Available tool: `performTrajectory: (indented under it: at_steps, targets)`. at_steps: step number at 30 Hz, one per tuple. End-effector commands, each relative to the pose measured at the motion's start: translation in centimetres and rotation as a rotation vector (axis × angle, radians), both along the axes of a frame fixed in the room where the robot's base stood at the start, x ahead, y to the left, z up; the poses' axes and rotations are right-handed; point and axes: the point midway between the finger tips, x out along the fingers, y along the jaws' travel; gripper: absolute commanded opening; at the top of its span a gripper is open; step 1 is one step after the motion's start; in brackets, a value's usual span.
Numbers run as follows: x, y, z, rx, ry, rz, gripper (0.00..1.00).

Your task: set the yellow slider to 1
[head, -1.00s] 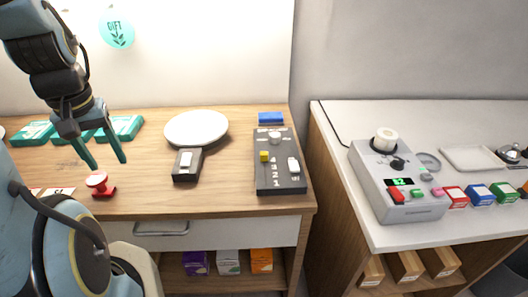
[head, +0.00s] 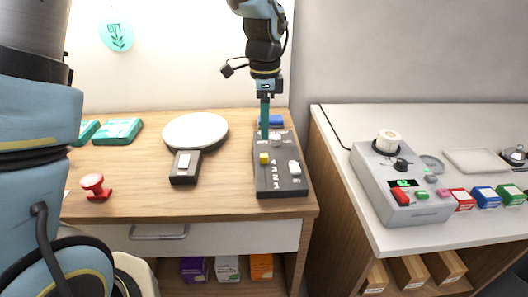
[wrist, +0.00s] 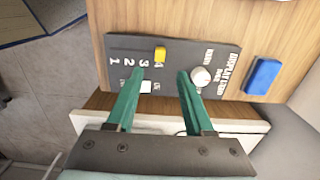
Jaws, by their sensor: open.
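The yellow slider (head: 264,158) is a small yellow block on a dark control panel (head: 268,187). In the wrist view the yellow slider (wrist: 160,53) sits beside the 4 of a printed scale (wrist: 127,62) that runs from 4 down to 1. My gripper (head: 264,136) is over the back part of the panel in the head view, seen nearly edge-on. In the wrist view my gripper (wrist: 160,74) is open, its two teal fingers apart and empty, with the slider beyond the gap between the tips. I cannot tell the fingertips' height above the panel.
The panel also has a round white knob (wrist: 201,77) and a white switch (head: 294,167). A blue block (wrist: 263,75) lies behind the panel. A dark box with a white switch (head: 185,167) and a white round plate (head: 196,131) stand to the left.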

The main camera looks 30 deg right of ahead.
Motion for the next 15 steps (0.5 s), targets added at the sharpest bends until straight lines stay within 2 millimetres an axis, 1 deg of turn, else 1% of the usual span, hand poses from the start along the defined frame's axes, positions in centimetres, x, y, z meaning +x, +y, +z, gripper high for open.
performTrajectory:
  at_steps: [3,9,12,15]
  targets:
    - [-0.1,0.1,-2.1,0.006,0.005,0.001,0.53]
    - [-0.1,0.2,-5.8,0.005,0.003,0.003,0.53]
    - [-0.1,0.1,-7.2,0.003,0.002,0.003,0.53]
    - [-0.1,0.1,-8.2,0.002,0.001,0.003,0.53]
